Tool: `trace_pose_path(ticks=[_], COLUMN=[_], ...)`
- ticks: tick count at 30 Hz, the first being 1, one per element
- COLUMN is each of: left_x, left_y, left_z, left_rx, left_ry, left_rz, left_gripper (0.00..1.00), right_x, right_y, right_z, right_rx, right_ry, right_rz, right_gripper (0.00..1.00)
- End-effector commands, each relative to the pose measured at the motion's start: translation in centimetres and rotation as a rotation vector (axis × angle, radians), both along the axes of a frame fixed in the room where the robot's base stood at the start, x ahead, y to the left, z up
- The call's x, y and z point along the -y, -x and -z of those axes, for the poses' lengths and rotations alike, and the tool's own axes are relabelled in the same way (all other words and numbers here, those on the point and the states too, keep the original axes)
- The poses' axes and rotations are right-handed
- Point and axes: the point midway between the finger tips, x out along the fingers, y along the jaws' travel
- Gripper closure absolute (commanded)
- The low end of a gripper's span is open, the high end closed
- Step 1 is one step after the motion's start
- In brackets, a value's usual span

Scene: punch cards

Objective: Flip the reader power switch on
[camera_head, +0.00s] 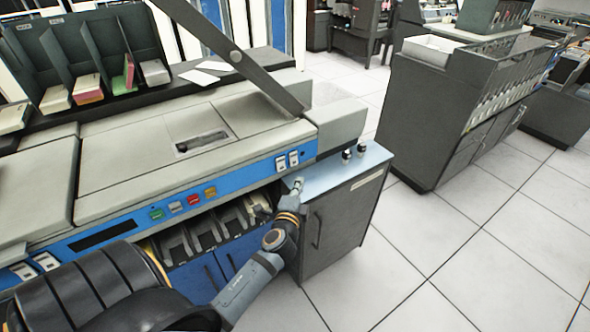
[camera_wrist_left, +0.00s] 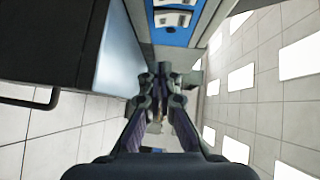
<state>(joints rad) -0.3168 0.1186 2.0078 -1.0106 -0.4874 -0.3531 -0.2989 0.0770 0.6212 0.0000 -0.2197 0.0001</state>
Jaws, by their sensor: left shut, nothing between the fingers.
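The card reader (camera_head: 210,150) is a beige machine with a blue front strip. Two white rocker switches (camera_head: 287,160) sit side by side at the strip's right end. They also show at the top of the left wrist view (camera_wrist_left: 173,18). Their labels are too small to read, so I cannot tell which is the power switch or its position. My left gripper (camera_head: 297,186) is shut and empty, a little below these switches in the head view and apart from them. Its fingers (camera_wrist_left: 158,75) point forward in the left wrist view. My right gripper is not in view.
Green, white, red and yellow buttons (camera_head: 183,204) line the blue strip, with card pockets (camera_head: 205,232) below. A grey cabinet with a blue top (camera_head: 335,172) stands at the reader's right end, close to my left gripper. The floor (camera_head: 430,235) to the right is clear.

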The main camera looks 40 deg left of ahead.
Motion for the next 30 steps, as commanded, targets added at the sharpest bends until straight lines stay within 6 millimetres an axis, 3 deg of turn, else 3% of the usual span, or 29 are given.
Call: trace_pose_path(ticks=[6, 15, 26, 30], left_x=[-1.8, -5.1, -5.3, -5.5], left_y=[-4.4, -5.5, -5.5, -5.6], left_z=[0.3, 1.0, 1.1, 1.8], left_rx=[0.002, -0.001, -0.001, 0.009], left_ry=[-0.001, -0.001, 0.001, -0.022], left_rz=[-0.001, 0.0, 0.0, 0.0], left_gripper=[1.0, 1.0, 1.0, 1.0], right_x=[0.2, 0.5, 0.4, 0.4], right_y=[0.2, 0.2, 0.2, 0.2], right_z=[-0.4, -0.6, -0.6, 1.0], right_rx=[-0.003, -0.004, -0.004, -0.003], right_ry=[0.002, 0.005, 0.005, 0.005], right_rz=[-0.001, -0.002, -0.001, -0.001], right_gripper=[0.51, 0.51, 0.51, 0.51])
